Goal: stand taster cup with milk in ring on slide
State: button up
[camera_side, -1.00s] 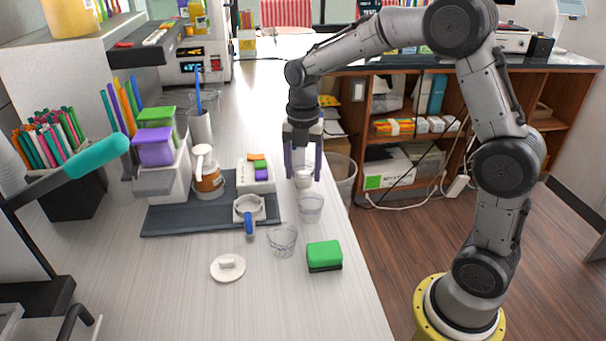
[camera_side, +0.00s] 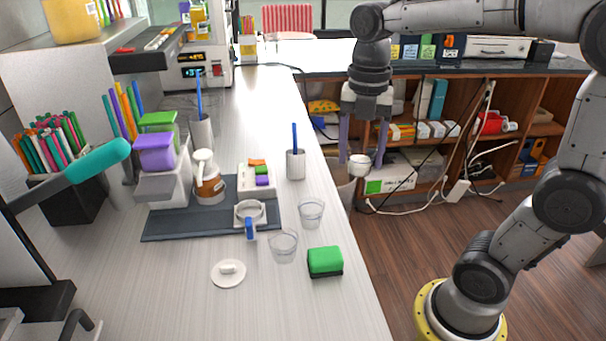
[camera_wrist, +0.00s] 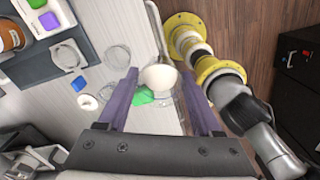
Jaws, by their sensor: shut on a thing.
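My gripper (camera_side: 362,158) is shut on a small white taster cup (camera_side: 359,165) and holds it in the air, upright, beyond the counter's right edge. The cup also shows between the purple fingers in the wrist view (camera_wrist: 158,78). What is inside it cannot be told clearly. The ring (camera_side: 249,209) of the slide is a pale round holder with a blue handle (camera_side: 250,228) in front, on the dark mat. The ring looks empty and also shows at the upper left in the wrist view (camera_wrist: 68,56). My gripper is well to its right.
Two clear cups (camera_side: 311,212) (camera_side: 283,244) stand right of the mat (camera_side: 190,224). A green sponge (camera_side: 325,260) and white lid (camera_side: 229,272) are nearer. A brown-banded jug (camera_side: 209,185) and grey holder with blue stick (camera_side: 296,164) stand behind. Shelves (camera_side: 470,140) lie behind my gripper.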

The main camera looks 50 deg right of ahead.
jog(key=shift+w+a+r+m, duration=0.1)
jog(key=shift+w+r+m, duration=0.1)
jog(key=shift+r+m, duration=0.2)
jog(key=w+a+r, duration=0.1)
jog(key=w+a, duration=0.3)
jog(key=a, duration=0.4)
send_over(250, 214)
jog(key=shift+n, duration=0.4)
jog(key=f, duration=0.9)
jog(key=shift+s+d, duration=0.1)
jog(key=shift+s, duration=0.15)
jog(key=shift+w+f, duration=0.15)
jog(key=shift+f, duration=0.85)
jog(key=shift+w+f, duration=0.15)
jog(key=shift+f, duration=0.8)
jog(key=shift+f, duration=0.2)
jog(key=o, duration=1.3)
jog(key=shift+o, duration=0.2)
